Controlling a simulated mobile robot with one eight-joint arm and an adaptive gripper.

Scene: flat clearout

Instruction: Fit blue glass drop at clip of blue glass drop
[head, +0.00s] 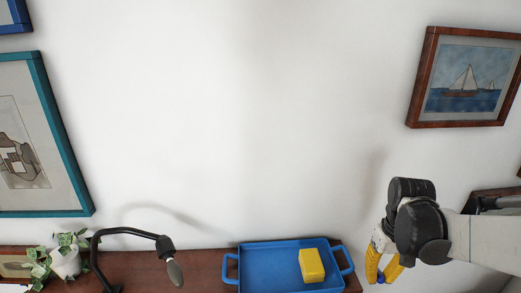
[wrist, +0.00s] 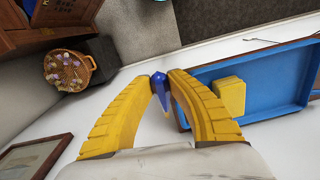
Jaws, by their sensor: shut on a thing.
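My gripper (wrist: 160,78) has two yellow ribbed fingers that meet around the blue glass drop (wrist: 160,88). In the head view my gripper (head: 381,275) is at the lower right, in front of the white wall and right of the blue tray. Only a small bit of blue shows between the fingers there. I cannot make out a clip for the drop in either view.
A blue tray (head: 270,247) holding a yellow block (head: 311,265) sits on a brown wooden top (head: 205,262). A black bent-neck lamp (head: 130,231) and a potted plant (head: 65,262) stand left. Framed pictures (head: 412,100) hang on the wall.

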